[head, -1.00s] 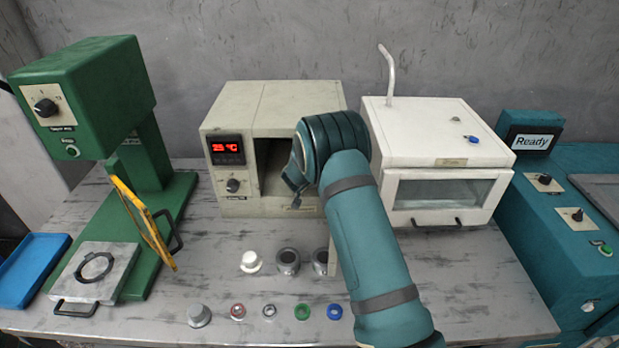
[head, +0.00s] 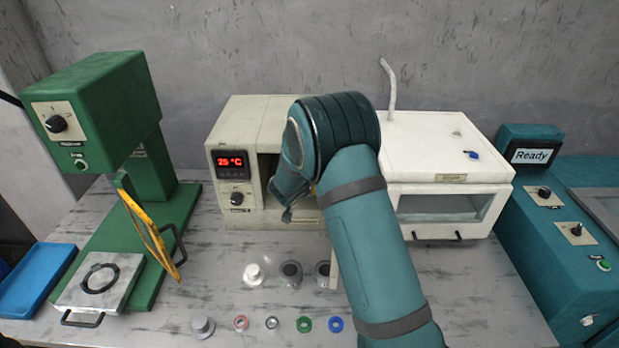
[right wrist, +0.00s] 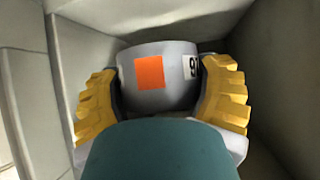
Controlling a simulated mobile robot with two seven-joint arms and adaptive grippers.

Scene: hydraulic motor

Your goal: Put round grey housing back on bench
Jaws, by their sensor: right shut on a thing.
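In the right wrist view a round grey housing (right wrist: 168,88) with an orange square and a partly hidden number label sits between the yellow fingers of my right gripper (right wrist: 160,92). The gripper is shut on it, inside a pale-walled chamber. In the head view my right arm reaches to the opening of the beige heater (head: 240,118), whose display reads 25 °C. The arm hides the gripper and housing there. The bench (head: 230,285) lies in front of the heater. My left gripper is not in view.
A white part (head: 253,274) and two grey cylinders (head: 291,273) (head: 323,274) stand before the heater. Small rings and a grey knob-like part (head: 202,327) line the front. A green press (head: 130,200) stands left, a white cabinet (head: 445,160) right. Bare bench lies at front right.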

